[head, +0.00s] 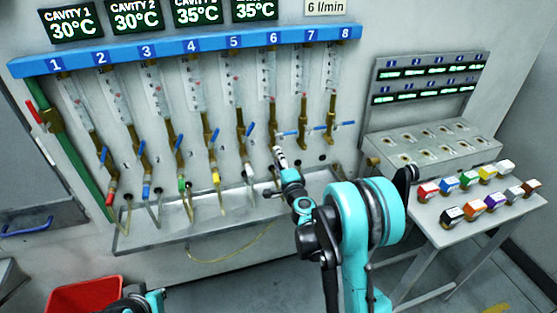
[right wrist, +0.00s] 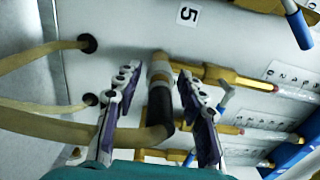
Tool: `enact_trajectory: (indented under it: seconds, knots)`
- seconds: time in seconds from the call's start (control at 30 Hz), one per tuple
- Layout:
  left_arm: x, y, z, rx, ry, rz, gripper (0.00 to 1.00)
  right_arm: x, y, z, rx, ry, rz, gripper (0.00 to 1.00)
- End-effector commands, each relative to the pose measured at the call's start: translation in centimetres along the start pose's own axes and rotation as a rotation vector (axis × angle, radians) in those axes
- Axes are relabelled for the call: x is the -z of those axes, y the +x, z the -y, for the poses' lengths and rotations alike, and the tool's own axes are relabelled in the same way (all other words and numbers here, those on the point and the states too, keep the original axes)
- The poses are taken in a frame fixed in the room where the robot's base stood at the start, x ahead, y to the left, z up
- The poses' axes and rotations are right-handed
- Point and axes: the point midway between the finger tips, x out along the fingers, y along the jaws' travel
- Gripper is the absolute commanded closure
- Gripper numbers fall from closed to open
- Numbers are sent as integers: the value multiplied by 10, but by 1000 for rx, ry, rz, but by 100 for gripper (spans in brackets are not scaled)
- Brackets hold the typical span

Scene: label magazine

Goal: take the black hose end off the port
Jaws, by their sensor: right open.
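The black hose end (right wrist: 159,108) is on the brass port fitting (right wrist: 215,76) in the right wrist view, with a beige hose (right wrist: 75,130) bending away from it to the left. My right gripper (right wrist: 157,78) is open, one finger on each side of the hose end. I cannot tell whether either finger touches it. In the head view my right gripper (head: 280,155) is at the lower end of the sixth column and hides most of the hose end there. My left gripper is not in view; only part of my left arm shows at the bottom.
A blue numbered rail (head: 190,49) runs above several flow tubes. Other coloured ends, such as the yellow hose end (head: 216,179), hang to the left above a metal tray (head: 160,228). A side table (head: 440,218) holds coloured blocks at right. A red bin (head: 85,293) stands lower left.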

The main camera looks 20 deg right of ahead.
Motion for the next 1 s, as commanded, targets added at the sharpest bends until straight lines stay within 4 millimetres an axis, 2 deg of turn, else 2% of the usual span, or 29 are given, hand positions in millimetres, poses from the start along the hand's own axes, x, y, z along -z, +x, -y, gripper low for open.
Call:
enact_trajectory:
  seconds: [0.47,0.6,0.63,1.0]
  knots:
    - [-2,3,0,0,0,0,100,0,0,0,0,0,0,60]
    - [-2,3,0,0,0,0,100,0,0,0,0,0,0,97]
    - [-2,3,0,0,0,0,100,0,0,0,0,0,0,100]
    - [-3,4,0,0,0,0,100,0,-7,0,0,0,0,100]
